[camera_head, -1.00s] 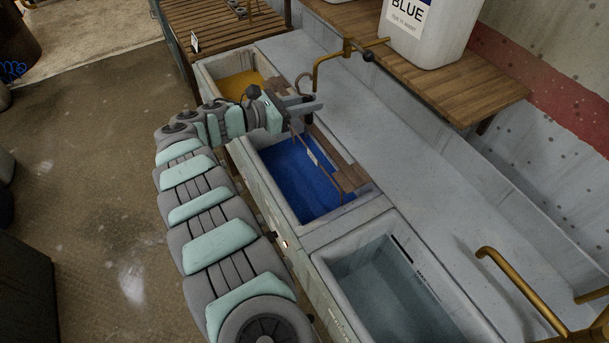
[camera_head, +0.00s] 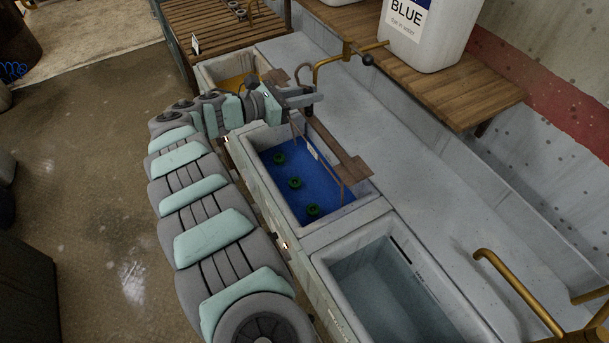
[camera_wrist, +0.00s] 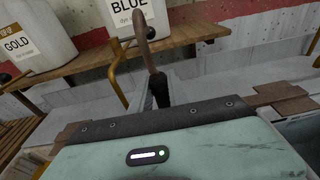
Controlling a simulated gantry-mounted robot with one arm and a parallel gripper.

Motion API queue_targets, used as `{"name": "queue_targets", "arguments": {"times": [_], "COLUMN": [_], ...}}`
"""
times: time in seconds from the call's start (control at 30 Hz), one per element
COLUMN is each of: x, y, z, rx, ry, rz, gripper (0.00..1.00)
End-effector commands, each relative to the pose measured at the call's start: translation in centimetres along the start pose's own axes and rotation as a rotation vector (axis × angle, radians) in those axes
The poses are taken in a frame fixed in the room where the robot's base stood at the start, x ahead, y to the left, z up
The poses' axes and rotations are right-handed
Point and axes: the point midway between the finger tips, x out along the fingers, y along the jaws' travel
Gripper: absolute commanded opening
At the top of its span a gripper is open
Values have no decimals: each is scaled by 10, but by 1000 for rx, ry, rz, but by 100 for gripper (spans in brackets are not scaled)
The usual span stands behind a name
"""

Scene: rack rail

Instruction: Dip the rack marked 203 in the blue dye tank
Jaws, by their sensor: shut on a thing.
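The blue dye tank (camera_head: 335,207) is the middle basin in the head view, with blue liquid inside. My gripper (camera_head: 309,97) is above its far end, shut on the upright handle of a brown rack (camera_head: 351,170). The rack's long bar and end boards span above the tank; its small pale tag is unreadable. Several round dark green pieces (camera_head: 295,183) show at the blue surface beside the bar; how they join the rack is unclear. In the wrist view the handle (camera_wrist: 146,42) rises from my gripper (camera_wrist: 160,90), with a rack end board (camera_wrist: 282,97) to the right.
A tank of yellow-gold dye (camera_head: 232,72) lies beyond the blue one, and a basin of clear greyish liquid (camera_head: 385,295) lies nearer. A brass tap (camera_head: 335,60) stands close to my gripper. A wooden shelf (camera_head: 470,95) holds a white BLUE jug (camera_head: 425,35).

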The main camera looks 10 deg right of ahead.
Motion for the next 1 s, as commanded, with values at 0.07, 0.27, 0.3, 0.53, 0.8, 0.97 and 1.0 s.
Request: {"name": "queue_targets", "arguments": {"times": [0.07,0.27,0.3,0.53,0.8,0.97,1.0], "x": [-2,-7,-8,-13,-18,-22,-23], "y": [1,0,0,1,1,0,0], "z": [16,41,46,77,111,131,136], "rx": [2,2,2,3,2,2,1], "ry": [-4,-3,-3,-3,-2,-2,-3], "rz": [1,0,0,1,1,1,1], "gripper": [0,0,0,0,0,0,0]}}
